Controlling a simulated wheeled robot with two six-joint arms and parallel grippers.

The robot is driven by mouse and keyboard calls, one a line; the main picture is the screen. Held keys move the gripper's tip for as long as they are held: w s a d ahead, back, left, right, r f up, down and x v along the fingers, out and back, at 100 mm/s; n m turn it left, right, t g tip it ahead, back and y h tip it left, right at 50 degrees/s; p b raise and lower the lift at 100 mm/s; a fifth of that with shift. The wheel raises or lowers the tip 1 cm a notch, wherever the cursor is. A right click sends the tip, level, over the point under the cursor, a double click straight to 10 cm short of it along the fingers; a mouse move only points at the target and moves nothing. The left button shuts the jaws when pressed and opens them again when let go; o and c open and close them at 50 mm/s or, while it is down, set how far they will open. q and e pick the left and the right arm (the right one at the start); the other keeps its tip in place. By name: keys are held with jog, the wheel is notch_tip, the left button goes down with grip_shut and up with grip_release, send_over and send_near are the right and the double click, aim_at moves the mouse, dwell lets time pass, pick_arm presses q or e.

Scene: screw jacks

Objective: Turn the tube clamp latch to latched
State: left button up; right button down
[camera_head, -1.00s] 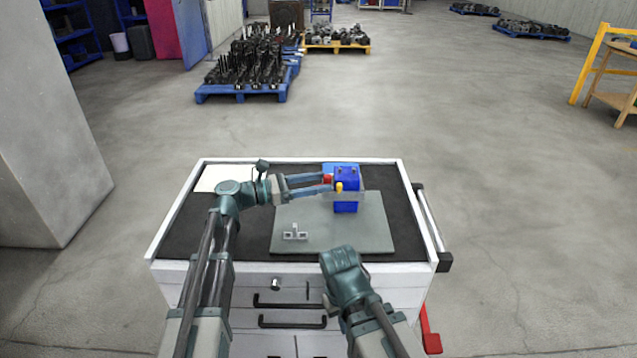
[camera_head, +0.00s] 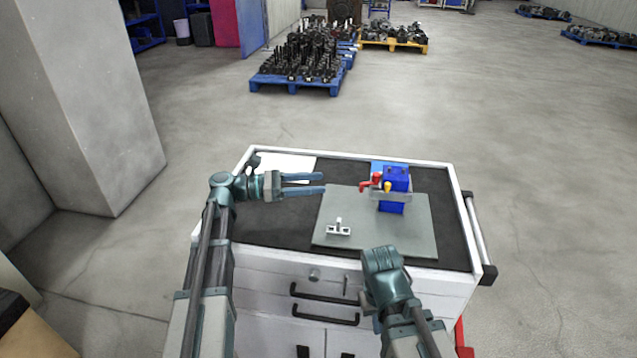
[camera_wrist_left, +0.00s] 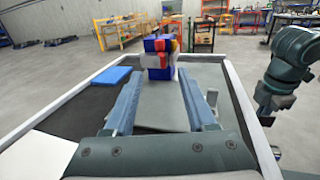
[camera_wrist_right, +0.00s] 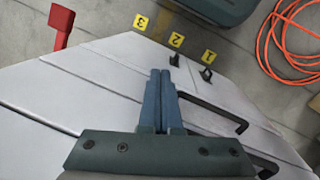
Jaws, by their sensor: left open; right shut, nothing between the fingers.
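The tube clamp is a blue block (camera_head: 397,180) with a grey crossbar and a yellow knob (camera_head: 387,187), standing on a grey plate (camera_head: 420,235). A red latch handle (camera_head: 372,182) sticks out from its left side. In the left wrist view the blue block (camera_wrist_left: 160,73) and some red parts stand ahead, beyond the fingertips. My left gripper (camera_head: 324,183) is open and empty, left of the red handle with a gap between them. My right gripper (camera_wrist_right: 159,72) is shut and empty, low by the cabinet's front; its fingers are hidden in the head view.
The plate lies on a dark-topped white cabinet (camera_head: 460,215). A small light-grey T-shaped bracket (camera_head: 338,230) stands at the plate's front left. A blue flat piece (camera_wrist_left: 109,76) lies behind the clamp's left side. White drawer fronts with dark handles (camera_head: 322,293) face my right arm.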

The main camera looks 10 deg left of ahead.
aim_at(370, 183)
pick_arm(q)
jog(key=w+d+g, duration=0.1)
jog(key=d, duration=0.3)
jog(key=w+d+m+g, duration=0.1)
jog(key=d, duration=0.3)
jog(key=w+d, duration=0.2)
jog(key=d, duration=0.3)
jog(key=shift+d+r+m+g, duration=0.1)
jog(key=shift+r+m+g, duration=0.15)
jog(key=shift+m+g, duration=0.15)
grip_shut()
dwell(0.3)
